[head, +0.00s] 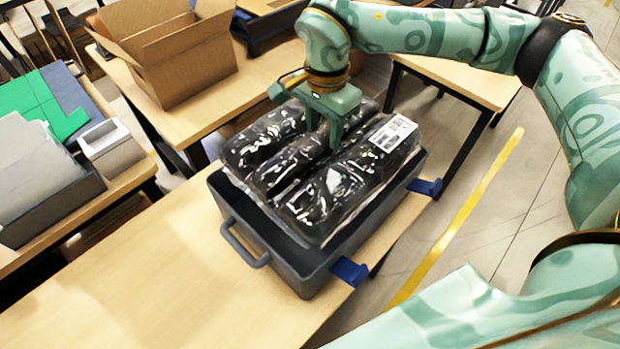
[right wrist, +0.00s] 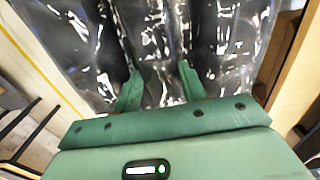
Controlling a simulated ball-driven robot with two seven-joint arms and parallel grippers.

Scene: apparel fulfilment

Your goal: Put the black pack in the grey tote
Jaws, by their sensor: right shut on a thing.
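The black pack (head: 345,190) is a glossy plastic-wrapped bundle with several dark rolls and a white label (head: 391,133). It lies over the mouth of the grey tote (head: 300,262), tilted, with its upper side above the rim. How deep it sits in the tote is hidden. My right gripper (head: 325,130) points down on the pack's middle and is shut on its wrapping. My left gripper is not in view.
The tote stands on a wooden table (head: 180,270) between blue stops (head: 349,271). An open cardboard box (head: 185,55) is on another table behind. A grey dispenser-like box (head: 110,148) and green sheets (head: 40,105) are at left. The table's near left part is clear.

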